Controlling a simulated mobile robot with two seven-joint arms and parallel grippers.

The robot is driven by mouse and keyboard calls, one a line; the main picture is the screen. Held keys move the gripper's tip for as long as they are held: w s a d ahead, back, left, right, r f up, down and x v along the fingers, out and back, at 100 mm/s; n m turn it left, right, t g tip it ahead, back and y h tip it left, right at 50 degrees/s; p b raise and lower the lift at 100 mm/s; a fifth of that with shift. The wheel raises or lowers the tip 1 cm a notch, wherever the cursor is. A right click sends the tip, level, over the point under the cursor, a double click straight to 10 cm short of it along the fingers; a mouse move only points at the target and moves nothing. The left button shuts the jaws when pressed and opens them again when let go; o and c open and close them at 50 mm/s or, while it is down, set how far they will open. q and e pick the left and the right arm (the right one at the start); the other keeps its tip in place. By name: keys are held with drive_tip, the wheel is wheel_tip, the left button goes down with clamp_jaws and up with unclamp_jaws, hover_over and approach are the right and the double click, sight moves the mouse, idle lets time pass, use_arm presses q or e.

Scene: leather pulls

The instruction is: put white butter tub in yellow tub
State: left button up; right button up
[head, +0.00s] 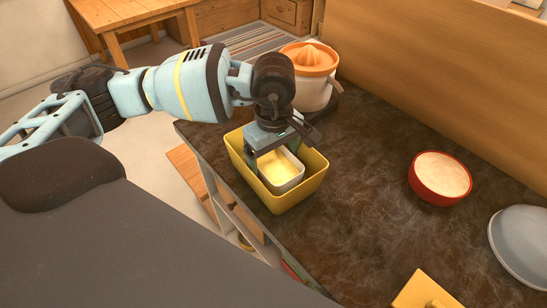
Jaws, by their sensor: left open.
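The yellow tub (291,196) stands on the dark countertop near its left edge. The white butter tub (289,187), with yellow butter showing inside, is within the yellow tub's walls. Whether it rests on the bottom is hidden. My left gripper (272,160) points down over the yellow tub, its fingers open around or beside the butter tub's far part. Its fingertips are partly hidden, so contact cannot be told. My right gripper is not in view.
An orange and white citrus juicer (313,88) stands just behind the yellow tub. A red bowl (440,178) and a grey-blue bowl (522,245) are at the right. A yellow block-like item (420,292) lies at the front. The middle of the countertop (365,190) is clear.

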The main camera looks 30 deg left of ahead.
sight(274, 173)
use_arm(q)
wheel_tip(274, 173, up, 12)
drive_tip(key=shift+f, duration=0.2)
